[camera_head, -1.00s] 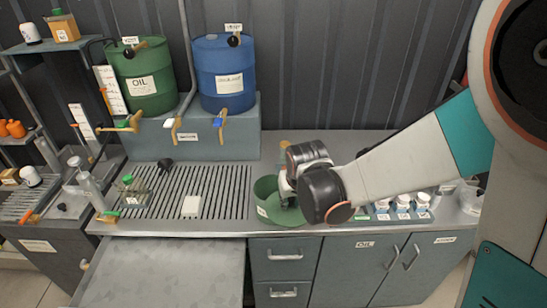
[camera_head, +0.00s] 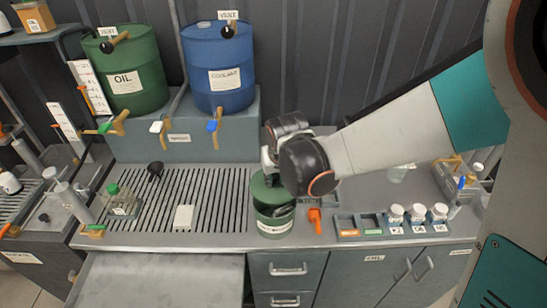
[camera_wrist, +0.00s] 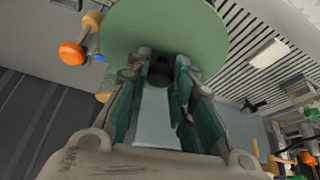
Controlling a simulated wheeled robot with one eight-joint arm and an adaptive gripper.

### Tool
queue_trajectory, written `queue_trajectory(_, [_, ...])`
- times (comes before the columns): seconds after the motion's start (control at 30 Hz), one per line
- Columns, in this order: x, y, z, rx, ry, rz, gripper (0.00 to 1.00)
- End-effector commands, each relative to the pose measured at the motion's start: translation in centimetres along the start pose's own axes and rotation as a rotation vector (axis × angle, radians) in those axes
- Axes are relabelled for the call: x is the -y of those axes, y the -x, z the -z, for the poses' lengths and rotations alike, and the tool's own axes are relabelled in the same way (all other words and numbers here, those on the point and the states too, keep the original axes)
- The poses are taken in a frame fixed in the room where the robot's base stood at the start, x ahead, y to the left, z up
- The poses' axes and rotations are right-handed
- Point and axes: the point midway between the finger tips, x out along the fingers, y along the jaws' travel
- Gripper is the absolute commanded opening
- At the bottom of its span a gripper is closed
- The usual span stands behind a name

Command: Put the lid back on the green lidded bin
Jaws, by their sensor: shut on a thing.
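The green bin (camera_head: 275,226) stands upright on the counter near its front edge, with a white label on its front. Its green lid (camera_head: 264,190) is over the bin's back left part, and part of the dark opening shows at the front right. In the wrist view the lid (camera_wrist: 165,25) is a broad green disc at the fingertips. My gripper (camera_head: 271,180) is above the bin, shut on the lid's dark knob (camera_wrist: 160,73); it also shows in the wrist view (camera_wrist: 160,78). I cannot tell whether the lid touches the rim.
An orange item (camera_head: 315,220) lies right of the bin, beside a tray (camera_head: 348,236) with white-capped bottles (camera_head: 418,212). A slatted grate (camera_head: 205,210) with a white block (camera_head: 184,217) is on the left. Green (camera_head: 131,75) and blue (camera_head: 217,70) drums stand behind.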

Motion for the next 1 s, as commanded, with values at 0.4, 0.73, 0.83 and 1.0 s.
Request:
queue_trajectory(0.4, [0.0,-3.5,-1.5,0.000,0.000,0.000,0.00])
queue_trajectory(0.73, [0.0,-5.2,-2.3,0.000,0.000,0.000,0.00])
queue_trajectory(0.83, [0.0,-5.2,-2.3,0.000,0.000,0.000,0.00])
queue_trajectory(1.0, [0.0,-5.2,-2.3,0.000,0.000,0.000,0.00])
